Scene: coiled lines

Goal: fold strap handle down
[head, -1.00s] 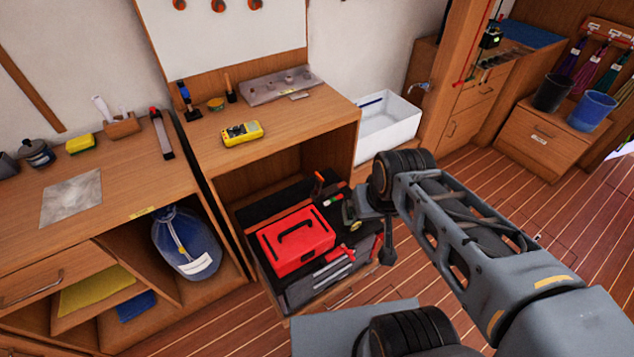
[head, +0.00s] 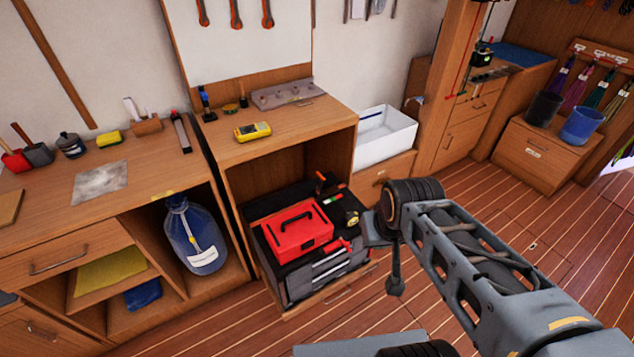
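A red toolbox (head: 298,240) sits in the open drawer under the bench. A black handle (head: 296,219) lies across its lid. It is the only strap-like handle I can make out, and whether it stands up or lies flat is too small to tell. My gripper (head: 393,278) hangs at the end of my arm, to the right of the drawer and apart from the toolbox. It points downward. Its fingers are too small and dark to tell open from shut, and I see nothing held in it.
The open drawer (head: 335,293) also holds a grey case with red-handled tools and a yellow tape measure (head: 351,218). A yellow multimeter (head: 253,131) lies on the bench above. Free wooden floor (head: 480,212) lies to the right.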

